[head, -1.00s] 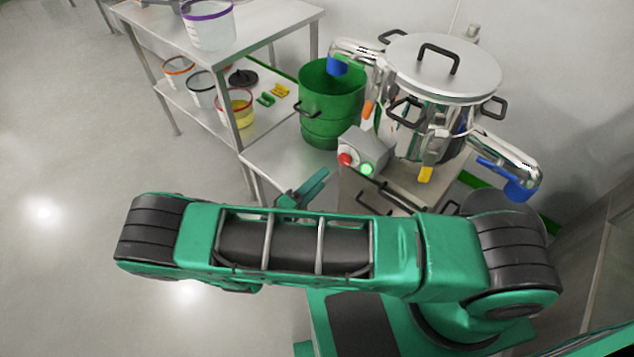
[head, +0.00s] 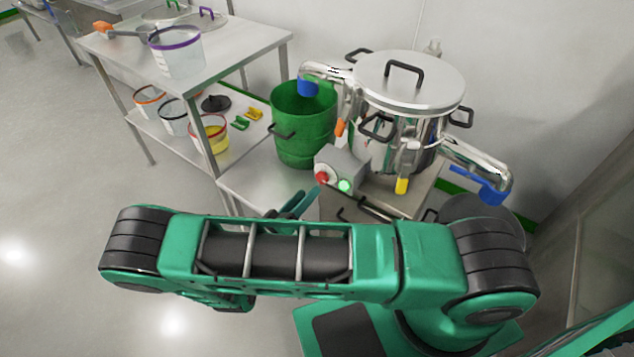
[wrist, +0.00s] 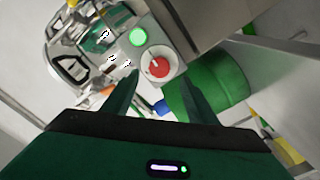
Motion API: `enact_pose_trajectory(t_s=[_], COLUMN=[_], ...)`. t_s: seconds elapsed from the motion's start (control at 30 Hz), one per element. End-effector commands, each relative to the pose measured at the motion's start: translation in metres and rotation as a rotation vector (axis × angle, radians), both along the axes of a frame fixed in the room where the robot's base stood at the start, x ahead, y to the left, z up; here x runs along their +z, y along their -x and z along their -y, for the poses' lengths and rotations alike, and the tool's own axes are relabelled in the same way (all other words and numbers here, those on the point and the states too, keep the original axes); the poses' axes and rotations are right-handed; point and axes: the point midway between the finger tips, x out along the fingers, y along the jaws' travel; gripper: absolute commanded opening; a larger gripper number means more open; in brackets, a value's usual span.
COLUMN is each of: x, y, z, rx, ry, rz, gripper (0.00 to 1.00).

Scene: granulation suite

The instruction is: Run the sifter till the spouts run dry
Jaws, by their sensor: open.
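The sifter (head: 400,120) is a steel drum with a handled lid on a steel stand. Its left spout has a blue end (head: 307,89) over a green drum (head: 300,140); its right spout has a blue end (head: 484,190) over a dark bin (head: 490,216). I cannot see any flow. The grey control box (head: 343,166) bears a red knob (head: 321,178) and a lit green button (head: 344,186). My gripper (head: 297,202) is open, low beside the box and partly hidden by my arm. In the wrist view its fingers (wrist: 160,80) frame the red knob (wrist: 158,67); the gap to it is unclear.
A steel table (head: 240,52) stands at left with a purple-rimmed tub (head: 178,55) on top. Its lower shelf holds several tubs, a black lid (head: 215,103) and small green and yellow pieces. A wall stands close behind the sifter. The floor at left is clear.

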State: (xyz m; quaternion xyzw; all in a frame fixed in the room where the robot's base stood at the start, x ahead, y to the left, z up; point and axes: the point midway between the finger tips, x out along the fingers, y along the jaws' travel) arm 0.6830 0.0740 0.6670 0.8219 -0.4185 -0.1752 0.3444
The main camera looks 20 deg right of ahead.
Motion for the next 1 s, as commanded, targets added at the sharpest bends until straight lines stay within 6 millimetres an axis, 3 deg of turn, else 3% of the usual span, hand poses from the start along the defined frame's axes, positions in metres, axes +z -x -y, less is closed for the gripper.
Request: enact_pose_trajectory(t_s=[0.2,0.4,0.83,1.0], x=[0.0,0.0,0.0,0.0], y=[-0.023,-0.036,-0.041,-0.041], z=[0.032,0.051,0.057,0.057], rx=[-0.002,-0.002,0.001,0.001], ry=[0.002,0.001,0.001,0.001], rz=[-0.001,-0.003,-0.003,-0.003], gripper=[0.53,0.53,0.53,0.12])
